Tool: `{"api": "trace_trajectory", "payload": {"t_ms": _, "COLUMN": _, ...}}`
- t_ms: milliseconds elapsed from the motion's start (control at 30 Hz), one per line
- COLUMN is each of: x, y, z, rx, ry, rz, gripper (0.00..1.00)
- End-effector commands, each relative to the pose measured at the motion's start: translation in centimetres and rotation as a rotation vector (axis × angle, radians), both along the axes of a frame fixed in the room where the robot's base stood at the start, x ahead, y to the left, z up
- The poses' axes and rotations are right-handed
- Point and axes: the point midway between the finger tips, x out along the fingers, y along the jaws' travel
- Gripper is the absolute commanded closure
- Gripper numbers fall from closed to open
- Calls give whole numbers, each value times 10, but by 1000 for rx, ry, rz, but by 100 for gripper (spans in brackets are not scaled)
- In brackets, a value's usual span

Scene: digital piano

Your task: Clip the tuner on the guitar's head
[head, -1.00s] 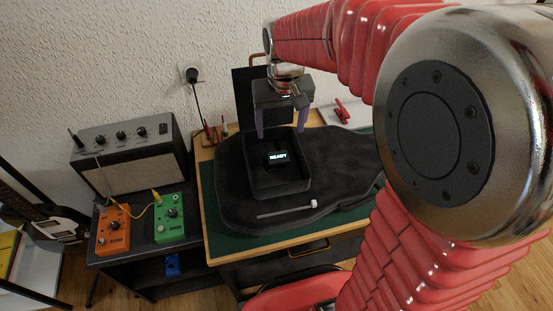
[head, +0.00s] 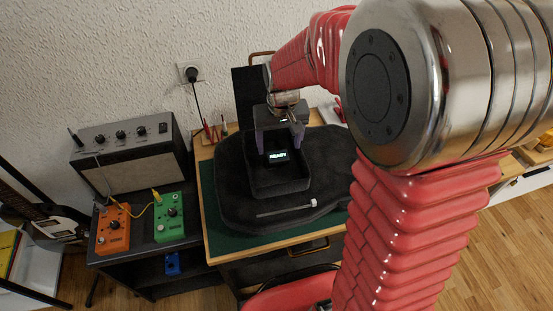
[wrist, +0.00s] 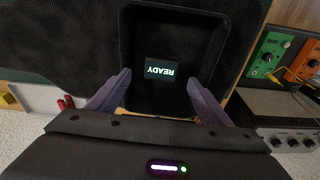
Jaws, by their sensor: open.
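The tuner (head: 278,157) is a small black block with a lit READY display. It lies in an open black box (head: 262,190) and shows upside down in the wrist view (wrist: 161,68). My gripper (head: 279,147) is open above the box, its two purple fingers pointing down. In the wrist view my gripper (wrist: 158,80) has its fingers apart on either side of the tuner, with nothing between them; I cannot tell the remaining height. The guitar (head: 55,226) leans at the far left; its neck runs out of frame and its head is not in view.
The box stands on a dark soft case (head: 232,200) on a green-topped desk (head: 222,240). A white-tipped rod (head: 285,210) lies in front. An amplifier (head: 130,155), an orange pedal (head: 113,228) and a green pedal (head: 175,217) are to the left.

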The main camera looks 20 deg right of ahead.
Motion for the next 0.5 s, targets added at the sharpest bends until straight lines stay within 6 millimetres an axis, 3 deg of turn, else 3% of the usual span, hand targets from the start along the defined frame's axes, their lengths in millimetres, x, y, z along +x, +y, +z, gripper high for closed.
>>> {"api": "trace_trajectory", "payload": {"t_ms": 300, "x": 3, "y": 2, "z": -38, "rx": 0, "ry": 5, "rz": 1, "gripper": 27}}
{"api": "trace_trajectory", "payload": {"t_ms": 500, "x": 6, "y": 1, "z": -50, "rx": 0, "ry": 2, "rz": 0, "gripper": 27}}
